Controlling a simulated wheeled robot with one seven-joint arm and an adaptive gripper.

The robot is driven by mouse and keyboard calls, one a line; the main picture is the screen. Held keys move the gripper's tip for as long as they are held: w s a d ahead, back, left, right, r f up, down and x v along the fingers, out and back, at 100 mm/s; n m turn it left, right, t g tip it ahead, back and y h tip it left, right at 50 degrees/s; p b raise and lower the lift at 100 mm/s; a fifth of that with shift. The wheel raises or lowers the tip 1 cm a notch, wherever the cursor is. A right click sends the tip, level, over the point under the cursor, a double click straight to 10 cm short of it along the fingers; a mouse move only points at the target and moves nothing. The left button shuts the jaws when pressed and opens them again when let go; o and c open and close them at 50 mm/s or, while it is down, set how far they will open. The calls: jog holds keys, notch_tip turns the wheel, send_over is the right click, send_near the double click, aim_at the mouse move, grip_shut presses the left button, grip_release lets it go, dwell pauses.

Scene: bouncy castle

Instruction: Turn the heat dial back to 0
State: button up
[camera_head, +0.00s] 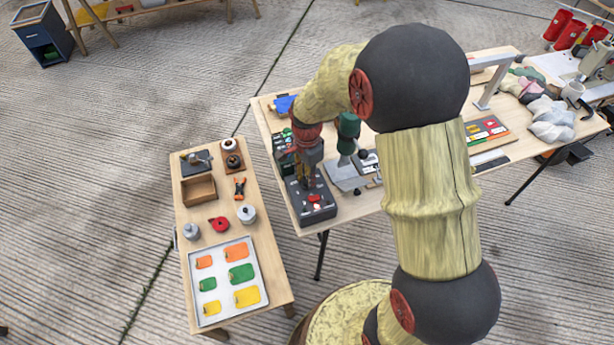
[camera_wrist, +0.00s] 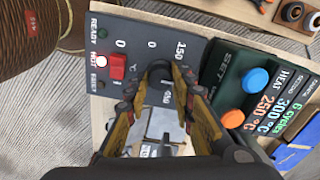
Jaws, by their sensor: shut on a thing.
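The heat dial (camera_wrist: 158,70) is a small dark knob on a grey control box (camera_wrist: 110,35), with 0, 150 and 450 printed around it. My gripper (camera_wrist: 160,78) points down over the box, shut on the dial with a finger on each side. The fingers hide part of the dial, and I cannot tell which mark it points at. Beside it on the box is a red rocker switch (camera_wrist: 117,66), near the words READY, HOT and RESET. In the head view the grey box (camera_head: 318,213) stands at the table's near left corner below my gripper (camera_head: 305,185).
A dark green box (camera_wrist: 222,75) with a blue knob (camera_wrist: 255,80) and an orange knob (camera_wrist: 232,118) stands close beside the grey box. A press with a green part (camera_head: 348,130) stands to the right. A side table (camera_head: 215,225) holds a tray and small parts.

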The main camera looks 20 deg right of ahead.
grip_shut()
jog(key=shift+n+p, duration=0.3)
jog(key=n+p, duration=0.2)
jog(key=n, duration=0.1)
jog(key=shift+r+n+p, duration=0.15)
jog(key=shift+n+p, duration=0.15)
jog(key=shift+p, duration=0.05)
jog(key=n+p, duration=0.2)
jog(key=n, duration=0.2)
jog(key=shift+n+p, duration=0.3)
jog(key=n+p, duration=0.2)
jog(key=n, duration=0.2)
jog(key=n+p, duration=0.1)
jog(key=n, duration=0.4)
jog(key=shift+n+p, duration=0.4)
jog(key=n+p, duration=0.1)
jog(key=n, duration=0.4)
jog(key=shift+n, duration=0.3)
